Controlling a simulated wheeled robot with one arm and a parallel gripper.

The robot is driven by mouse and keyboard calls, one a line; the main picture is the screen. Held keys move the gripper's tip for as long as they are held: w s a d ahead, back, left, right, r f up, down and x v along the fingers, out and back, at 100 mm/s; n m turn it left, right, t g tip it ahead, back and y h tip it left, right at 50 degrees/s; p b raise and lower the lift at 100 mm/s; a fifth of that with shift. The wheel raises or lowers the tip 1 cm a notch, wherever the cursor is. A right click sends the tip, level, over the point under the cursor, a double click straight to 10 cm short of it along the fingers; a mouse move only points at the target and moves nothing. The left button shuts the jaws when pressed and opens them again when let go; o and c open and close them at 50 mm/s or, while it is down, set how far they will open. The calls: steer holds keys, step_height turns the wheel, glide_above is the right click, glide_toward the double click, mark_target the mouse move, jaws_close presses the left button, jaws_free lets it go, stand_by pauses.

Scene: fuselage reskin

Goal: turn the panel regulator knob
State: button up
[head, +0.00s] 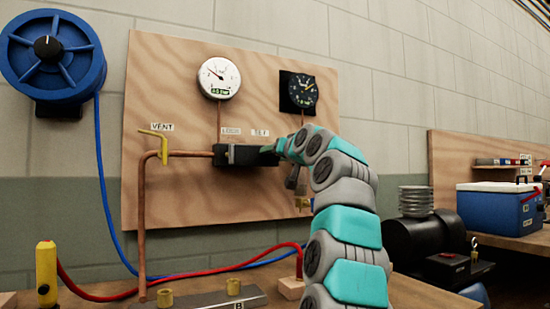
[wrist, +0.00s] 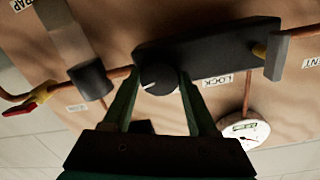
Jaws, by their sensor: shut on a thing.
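The panel regulator is a dark block on a plywood panel, left of my gripper (head: 278,147) in the head view (head: 236,154). In the wrist view its round black knob (wrist: 158,79), with a white pointer line, sits between my two fingers. My gripper (wrist: 159,84) is shut on the knob, one finger on each side. The knob's pointer is toward the left in the wrist view. In the head view my gripper and arm hide the knob. A white round gauge (head: 219,78) with a green readout is above the regulator; it also shows in the wrist view (wrist: 248,131).
A black dial (head: 298,92) is at the panel's upper right. A yellow vent lever (head: 155,134) and copper pipe (head: 142,220) are left of the regulator. A red-handled valve (wrist: 25,108) shows in the wrist view. Red and blue hoses (head: 205,272) cross the bench below.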

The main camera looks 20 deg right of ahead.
steer(key=shift+f+n, duration=0.1)
steer(key=shift+n, duration=0.5)
steer(key=o, duration=1.4)
steer(key=shift+c, duration=0.2)
steer(key=s+b, duration=0.3)
steer(key=s, duration=0.4)
steer(key=shift+s, duration=0.35)
steer(key=shift+s+a, duration=0.1)
